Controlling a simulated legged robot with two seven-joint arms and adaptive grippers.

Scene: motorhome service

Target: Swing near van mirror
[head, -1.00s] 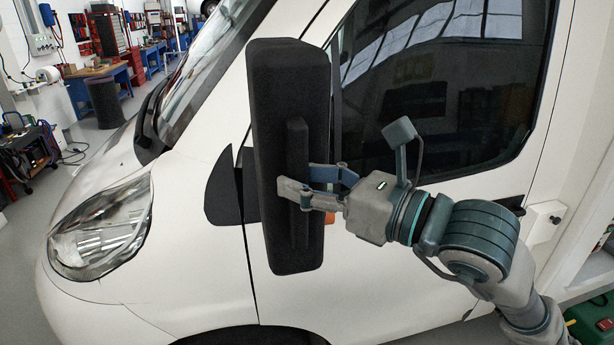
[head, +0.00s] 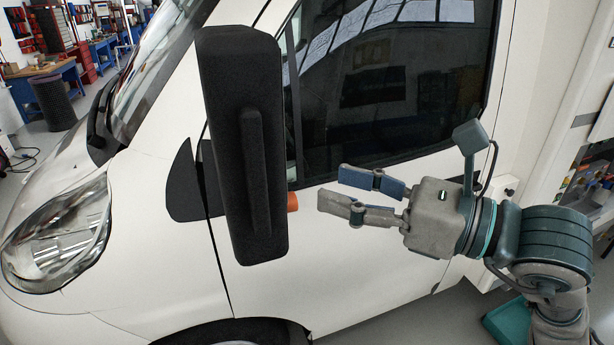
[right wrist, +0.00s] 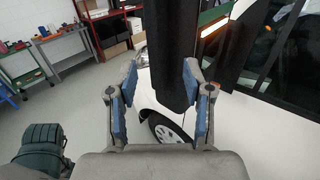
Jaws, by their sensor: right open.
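The near van mirror (head: 241,150) is a tall black housing with a raised vertical rib, standing out from the side of the white van (head: 330,240). In the right wrist view the black mirror (right wrist: 170,60) shows ahead, beyond and between the fingers. My right gripper (head: 330,188) is open and empty, to the right of the mirror with a gap between them. Its blue-padded fingers also show spread apart in the right wrist view (right wrist: 157,88). My left gripper is in neither view now.
The van's dark side window (head: 395,90) lies behind the mirror and gripper. The headlight (head: 60,235) is at the left. Workbenches (head: 45,85) and a dark bin (head: 53,102) stand at the back left. Open floor shows in the right wrist view (right wrist: 60,115).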

